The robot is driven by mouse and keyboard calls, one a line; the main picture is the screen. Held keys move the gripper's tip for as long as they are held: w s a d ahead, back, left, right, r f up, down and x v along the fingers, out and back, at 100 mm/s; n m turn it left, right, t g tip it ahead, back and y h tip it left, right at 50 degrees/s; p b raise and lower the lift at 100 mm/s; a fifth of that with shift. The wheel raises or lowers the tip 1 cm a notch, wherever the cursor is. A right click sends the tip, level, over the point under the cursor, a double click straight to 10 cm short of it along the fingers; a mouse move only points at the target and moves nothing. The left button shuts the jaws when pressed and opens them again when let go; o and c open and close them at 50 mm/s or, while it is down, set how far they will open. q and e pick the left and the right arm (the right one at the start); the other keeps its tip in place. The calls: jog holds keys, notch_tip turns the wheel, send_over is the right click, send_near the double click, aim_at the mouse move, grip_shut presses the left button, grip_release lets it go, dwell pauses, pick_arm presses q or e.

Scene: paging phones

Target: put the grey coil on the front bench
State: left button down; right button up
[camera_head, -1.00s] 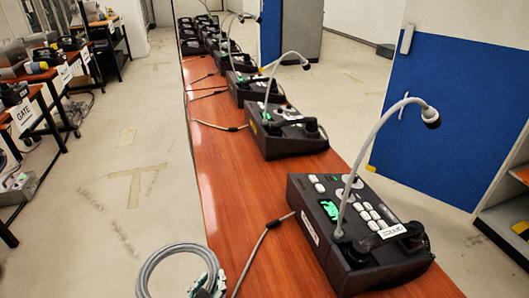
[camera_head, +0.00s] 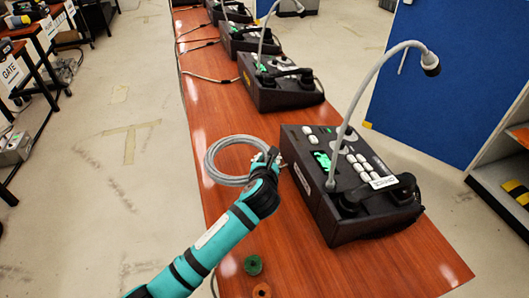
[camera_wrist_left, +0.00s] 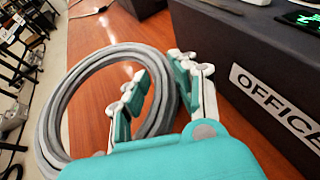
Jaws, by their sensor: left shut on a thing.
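The grey coil (camera_head: 212,172) is a ring of grey cable, over the left part of the wooden bench (camera_head: 208,110) beside the nearest paging phone. My left gripper (camera_head: 268,160) is shut on its right side. In the left wrist view the coil (camera_wrist_left: 50,122) shows as a large loop with its edge between the fingers of the left gripper (camera_wrist_left: 163,85). I cannot tell whether the coil touches the bench top. My right gripper is not in view.
The nearest phone (camera_head: 318,196), with an upright gooseneck microphone, stands right of the coil. More phones (camera_head: 280,82) line the bench behind. A green roll (camera_head: 252,265) and an orange roll (camera_head: 262,290) lie near the front. A cable runs along the bench's left edge.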

pick_arm(q)
notch_tip(320, 180, down, 3)
jog(key=shift+r, duration=0.1)
notch_tip(320, 180, down, 3)
jog(key=shift+f+b, duration=0.15)
jog(key=shift+b, duration=0.35)
jog(key=c, duration=1.4)
grip_release()
jog(key=o, duration=0.3)
jog(key=shift+o, duration=0.2)
jog(key=p+v, duration=0.1)
jog(key=v, duration=1)
jog(key=shift+p, duration=0.3)
jog(key=shift+s, duration=0.5)
